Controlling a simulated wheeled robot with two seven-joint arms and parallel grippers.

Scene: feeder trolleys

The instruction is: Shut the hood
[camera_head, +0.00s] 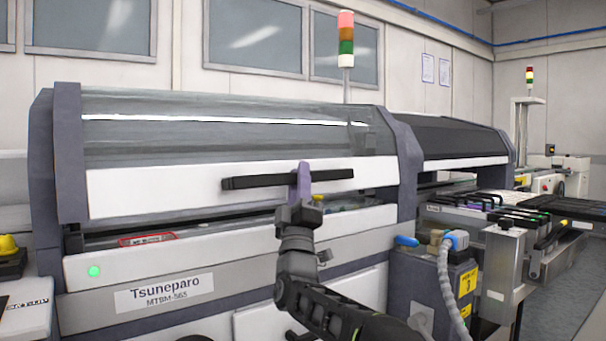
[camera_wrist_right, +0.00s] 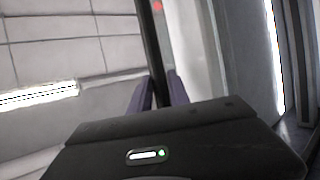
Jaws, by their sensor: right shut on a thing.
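The hood (camera_head: 130,193) of the Tsuneparo machine has a clear upper window and a white lower panel. A gap shows between its lower edge and the machine body (camera_head: 75,270). A long black handle (camera_head: 240,182) runs across the white panel. My right gripper (camera_head: 304,180) is at the handle, right of its middle, with its purple fingers shut on the bar. In the right wrist view the handle (camera_wrist_right: 150,45) runs as a dark bar between the two purple fingers (camera_wrist_right: 155,95). My left gripper is not in view.
A grey box with a yellow label (camera_head: 467,282) and a ribbed hose (camera_head: 446,285) stand at the machine's right front. Feeder trolleys (camera_head: 520,205) stand further right. A signal tower (camera_head: 346,45) rises behind the hood. Free floor (camera_head: 575,300) shows at the far right.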

